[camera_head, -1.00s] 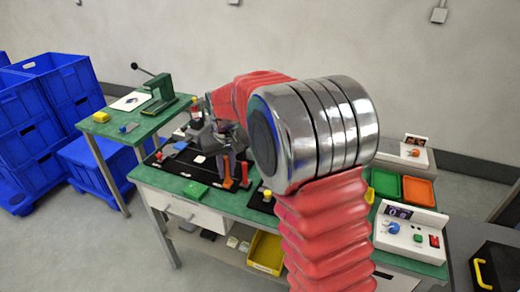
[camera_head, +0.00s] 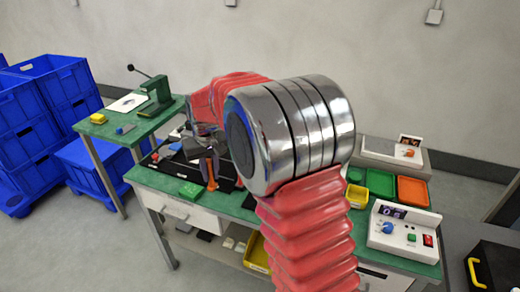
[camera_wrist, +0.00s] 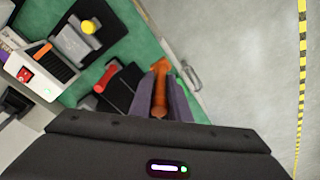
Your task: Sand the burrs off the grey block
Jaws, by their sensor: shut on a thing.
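My gripper (camera_wrist: 160,112) is shut on an orange-handled tool (camera_wrist: 160,83). Its orange part sticks out past the fingertips, and the same tool (camera_head: 211,172) hangs below the gripper in the head view, over the front of the black mat. A grey fixture (camera_wrist: 69,44) with a yellow knob stands on the green bench at the upper left of the wrist view. I cannot tell which thing is the grey block, and no burrs can be made out.
A red-handled tool (camera_wrist: 106,77) lies beside the held tool on a dark holder. A white control box (camera_head: 403,231) and an orange tray (camera_head: 413,191) are at the right. A green press (camera_head: 158,97) stands on the left table.

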